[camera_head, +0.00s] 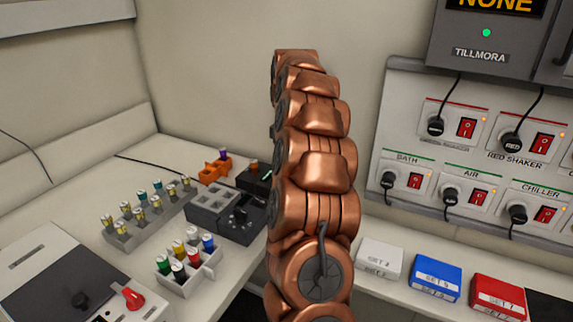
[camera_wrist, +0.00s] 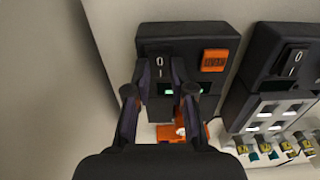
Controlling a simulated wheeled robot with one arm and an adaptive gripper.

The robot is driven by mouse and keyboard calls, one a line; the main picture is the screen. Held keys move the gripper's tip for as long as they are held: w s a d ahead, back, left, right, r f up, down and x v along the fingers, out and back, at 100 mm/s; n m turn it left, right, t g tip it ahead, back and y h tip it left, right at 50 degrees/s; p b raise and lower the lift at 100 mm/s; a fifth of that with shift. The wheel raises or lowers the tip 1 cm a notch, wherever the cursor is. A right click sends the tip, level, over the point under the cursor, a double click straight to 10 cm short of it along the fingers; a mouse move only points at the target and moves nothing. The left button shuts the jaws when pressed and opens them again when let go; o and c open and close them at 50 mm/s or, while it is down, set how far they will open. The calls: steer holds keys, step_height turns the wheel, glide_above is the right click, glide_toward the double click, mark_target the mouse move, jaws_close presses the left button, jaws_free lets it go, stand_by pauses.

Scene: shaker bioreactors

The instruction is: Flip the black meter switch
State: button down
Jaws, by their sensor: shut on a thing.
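The black meter (camera_wrist: 185,44) stands near the wall in the wrist view, with an orange label and a small lit green display. Its black rocker switch (camera_wrist: 166,66) carries 0 and I marks and sits on the left of the top face. My gripper (camera_wrist: 167,76) has a finger on each side of the switch and is shut on it. The fingers cover the edges of the switch, so the exact contact is hard to see. In the head view the meter (camera_head: 252,178) shows only partly behind my arm, which hides the gripper.
A grey block device with its own black switch (camera_wrist: 290,62) stands close on the right in the wrist view. An orange holder (camera_head: 216,168), a vial rack (camera_head: 120,238) and a box of coloured caps (camera_head: 196,275) share the bench. A wall panel (camera_head: 400,120) is right of my arm.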

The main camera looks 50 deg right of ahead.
steer(key=shift+f, duration=0.1)
stand_by(0.3)
steer(key=c, duration=1)
jaws_free()
steer(key=shift+w+r, duration=0.1)
steer(key=shift+r, duration=0.1)
steer(key=shift+r, duration=3.6)
